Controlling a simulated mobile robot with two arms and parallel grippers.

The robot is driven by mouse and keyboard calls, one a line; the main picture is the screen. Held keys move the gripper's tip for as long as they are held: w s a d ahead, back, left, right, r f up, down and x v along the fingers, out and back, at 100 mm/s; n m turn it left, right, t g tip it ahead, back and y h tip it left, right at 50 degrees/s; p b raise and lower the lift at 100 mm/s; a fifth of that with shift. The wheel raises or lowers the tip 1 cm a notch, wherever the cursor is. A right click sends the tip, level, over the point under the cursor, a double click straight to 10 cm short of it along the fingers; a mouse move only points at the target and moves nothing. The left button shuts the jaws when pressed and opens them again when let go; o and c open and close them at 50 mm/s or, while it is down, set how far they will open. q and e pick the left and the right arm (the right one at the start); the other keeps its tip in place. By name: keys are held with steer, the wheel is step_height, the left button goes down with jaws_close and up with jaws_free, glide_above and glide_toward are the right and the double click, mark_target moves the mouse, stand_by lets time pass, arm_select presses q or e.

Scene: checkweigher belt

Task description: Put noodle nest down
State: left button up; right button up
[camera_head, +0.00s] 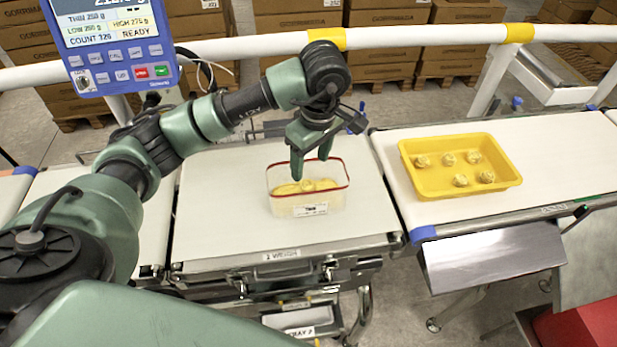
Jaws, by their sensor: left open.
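A clear tub with a red rim (322,200) stands on the white weighing belt (225,215), with a label on its front. Pale yellow noodle nests (307,186) lie inside it; single nests are hard to tell apart. My left gripper (311,170) points down over the tub, its fingers apart and its tips at about rim height above the nests. No nest shows clearly between the fingers. Whether the tips touch a nest cannot be told. My right gripper is not in view.
A yellow tray (436,187) with several noodle nests (474,157) sits on the right belt (560,150). A blue scale display (110,45) reading READY stands at upper left. A white rail (400,43) runs behind the belts. A red bin (585,328) is at lower right.

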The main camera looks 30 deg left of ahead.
arm_select(q)
steer(key=r, duration=0.5)
steer(key=shift+s+d+r, duration=0.1)
steer(key=shift+d+r, duration=0.05)
steer(key=shift+d, duration=0.15)
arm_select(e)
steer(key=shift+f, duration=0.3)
